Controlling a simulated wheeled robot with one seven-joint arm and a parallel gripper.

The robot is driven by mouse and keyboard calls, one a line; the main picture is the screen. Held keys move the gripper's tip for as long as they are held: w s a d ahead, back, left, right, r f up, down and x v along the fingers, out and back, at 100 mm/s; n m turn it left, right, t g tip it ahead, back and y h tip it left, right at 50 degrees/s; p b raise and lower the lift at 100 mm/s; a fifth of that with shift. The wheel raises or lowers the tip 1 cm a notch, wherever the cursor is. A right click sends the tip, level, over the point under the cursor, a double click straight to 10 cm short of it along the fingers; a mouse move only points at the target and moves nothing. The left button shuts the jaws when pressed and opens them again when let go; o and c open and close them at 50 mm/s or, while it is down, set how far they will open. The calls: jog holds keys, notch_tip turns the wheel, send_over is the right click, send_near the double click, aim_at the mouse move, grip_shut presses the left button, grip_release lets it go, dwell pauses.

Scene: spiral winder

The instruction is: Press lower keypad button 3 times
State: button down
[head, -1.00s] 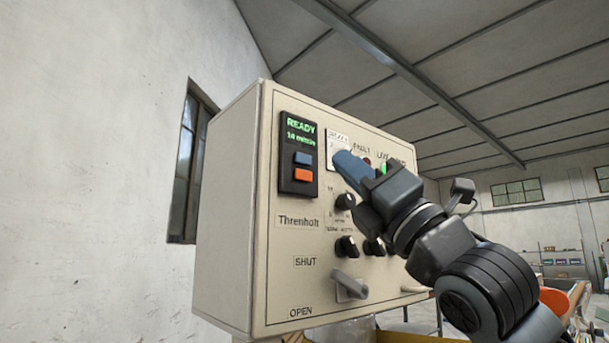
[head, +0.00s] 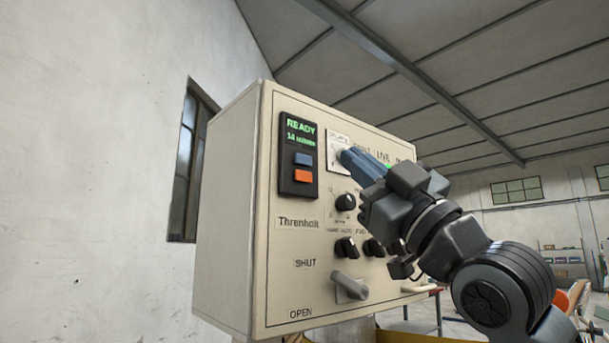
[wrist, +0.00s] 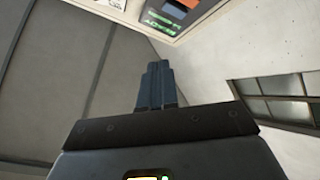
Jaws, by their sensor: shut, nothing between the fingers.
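The keypad (head: 298,146) is a black panel at the upper left of the beige box front in the head view. Its display reads READY in green. Below the text are a blue upper button (head: 303,159) and an orange lower button (head: 303,175). My gripper (head: 345,156) has its blue fingers shut and empty, pointing left toward the box, to the right of the keypad and apart from the orange button. In the wrist view the shut fingers (wrist: 158,85) point up, and part of the orange button (wrist: 186,4) shows at the top edge.
The beige box (head: 225,215) carries a light plate (head: 338,140), several black knobs (head: 345,202) and a grey lever (head: 350,287) below my gripper. A wall with a window (head: 188,165) stands to the left. The space in front of the keypad is clear.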

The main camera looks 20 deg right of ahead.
aim_at(303, 176)
jog(key=m, duration=1)
jog(key=s+m+y, duration=0.1)
jog(key=m, duration=0.9)
jog(key=s+m+g+y, duration=0.1)
jog(key=m, duration=0.9)
jog(key=shift+s+d+f+m+p, duration=0.2)
jog(key=shift+s+f+m+p, duration=0.1)
jog(key=shift+m+p, duration=0.1)
jog(key=shift+w, duration=0.1)
jog(key=w+a+b, duration=0.1)
jog(key=w+a, duration=0.1)
jog(key=w, duration=0.6)
jog(key=shift+w+a+b, duration=0.15)
jog(key=shift+a+b, duration=0.15)
jog(key=shift+a, duration=0.1)
